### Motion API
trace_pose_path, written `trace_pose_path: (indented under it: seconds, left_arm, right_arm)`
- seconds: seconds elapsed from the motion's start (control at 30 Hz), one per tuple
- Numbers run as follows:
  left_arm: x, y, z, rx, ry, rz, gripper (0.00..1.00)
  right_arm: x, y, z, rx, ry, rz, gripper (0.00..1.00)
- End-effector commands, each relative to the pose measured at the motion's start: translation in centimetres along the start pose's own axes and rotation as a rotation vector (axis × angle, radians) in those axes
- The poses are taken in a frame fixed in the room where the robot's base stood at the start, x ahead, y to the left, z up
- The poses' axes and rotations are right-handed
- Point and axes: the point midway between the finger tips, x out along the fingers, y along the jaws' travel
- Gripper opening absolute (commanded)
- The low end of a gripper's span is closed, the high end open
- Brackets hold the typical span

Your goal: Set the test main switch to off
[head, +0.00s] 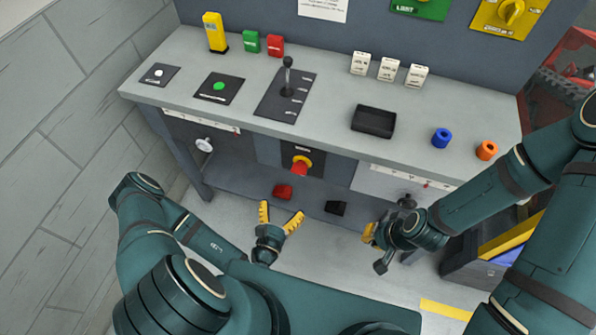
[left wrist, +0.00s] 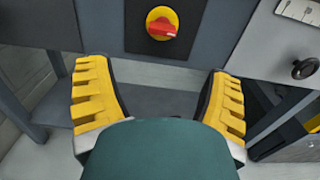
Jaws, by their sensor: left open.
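A red rotary handle on a yellow disc (head: 301,164) sits on a black plate in the front panel under the workbench top. It looks like the main switch, but its label is too small to read. In the left wrist view the switch (left wrist: 162,24) is at the top centre, its red handle lying roughly sideways. My left gripper (head: 281,215) is open and empty, below and in front of the switch, apart from it. Its two yellow fingers are spread wide in the left wrist view (left wrist: 158,75). My right gripper (head: 371,234) is at the right, its fingers mostly hidden.
A lever (head: 287,78) stands on a slotted plate on the bench. A black tray (head: 374,121), a blue cylinder (head: 442,138) and an orange one (head: 487,150) lie to its right. Red (head: 283,191) and black (head: 336,208) pedals are below the switch. A yellow knob panel (head: 510,14) is at upper right.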

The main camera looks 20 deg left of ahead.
Motion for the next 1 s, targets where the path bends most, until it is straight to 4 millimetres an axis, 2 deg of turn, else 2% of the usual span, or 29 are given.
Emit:
trace_pose_path:
  seconds: [0.6,0.8,1.0]
  left_arm:
    - [10.9,-0.1,0.0,0.0,-0.006,-0.006,0.8]
    - [12.7,-0.2,0.1,0.0,-0.003,-0.007,0.8]
    - [13.1,-0.2,0.1,-0.002,-0.002,-0.008,0.8]
  right_arm:
    - [2.2,0.8,-0.3,-0.002,0.011,0.001,0.0]
    - [2.5,1.0,-0.3,-0.002,0.013,0.001,0.0]
    - [2.5,1.0,-0.3,-0.002,0.014,0.001,0.0]
